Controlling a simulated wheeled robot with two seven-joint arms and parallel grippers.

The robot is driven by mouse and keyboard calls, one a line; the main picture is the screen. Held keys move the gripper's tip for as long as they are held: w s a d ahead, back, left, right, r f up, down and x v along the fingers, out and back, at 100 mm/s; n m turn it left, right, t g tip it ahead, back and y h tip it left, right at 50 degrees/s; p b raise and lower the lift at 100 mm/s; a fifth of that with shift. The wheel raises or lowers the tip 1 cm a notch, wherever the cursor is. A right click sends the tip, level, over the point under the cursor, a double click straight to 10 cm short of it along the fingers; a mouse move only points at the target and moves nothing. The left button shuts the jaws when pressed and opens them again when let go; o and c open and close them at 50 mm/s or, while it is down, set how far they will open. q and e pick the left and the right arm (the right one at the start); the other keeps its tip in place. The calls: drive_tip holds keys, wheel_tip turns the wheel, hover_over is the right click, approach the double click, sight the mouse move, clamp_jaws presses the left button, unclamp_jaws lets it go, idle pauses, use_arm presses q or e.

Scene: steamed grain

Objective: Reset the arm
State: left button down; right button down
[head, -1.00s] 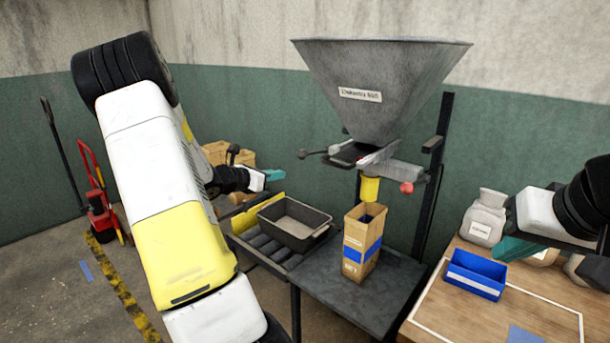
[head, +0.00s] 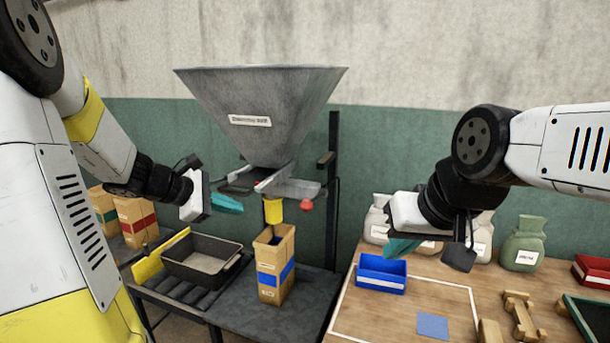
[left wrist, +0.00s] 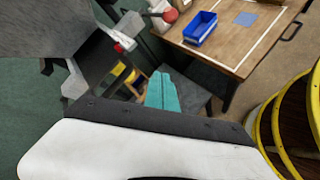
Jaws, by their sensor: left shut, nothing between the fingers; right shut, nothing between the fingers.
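My left gripper (head: 228,203) is in the air left of the hopper's outlet, above the black tray. Its teal fingers are shut with nothing between them, and they also show in the left wrist view (left wrist: 161,92). My right gripper (head: 402,248) is in the air above the wooden table, just over the blue bin. Its teal fingers are shut and empty. A grey metal hopper (head: 262,105) stands at the back with a yellow spout (head: 273,211). A brown paper bag (head: 272,265) with a blue band stands upright on the dark stand below the spout.
A black tray (head: 238,262) sits on rollers left of the bag. The wooden table (head: 400,315) at right holds a blue bin (head: 382,283), several sacks, a blue square (head: 433,325), wooden pieces (head: 522,315) and a red bin (head: 592,271). Yellow rings show at right in the left wrist view (left wrist: 267,125).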

use_arm(q)
drive_tip(key=s+d+r+m+g+y, duration=0.1)
drive_tip(key=s+d+m, duration=0.2)
drive_tip(key=s+m, duration=0.25)
drive_tip(key=s+d+r+m+g+y, duration=0.2)
drive_tip(key=s+d+m, duration=0.25)
drive_tip(key=s, duration=0.25)
drive_tip(key=s+a+r+m+t+y, duration=0.1)
drive_tip(key=s+a+m+y, duration=0.2)
drive_tip(key=s+m, duration=0.6)
drive_tip(key=shift+s+a+t, duration=0.15)
drive_tip(key=shift+a+t, duration=0.05)
drive_tip(key=shift+t, duration=0.1)
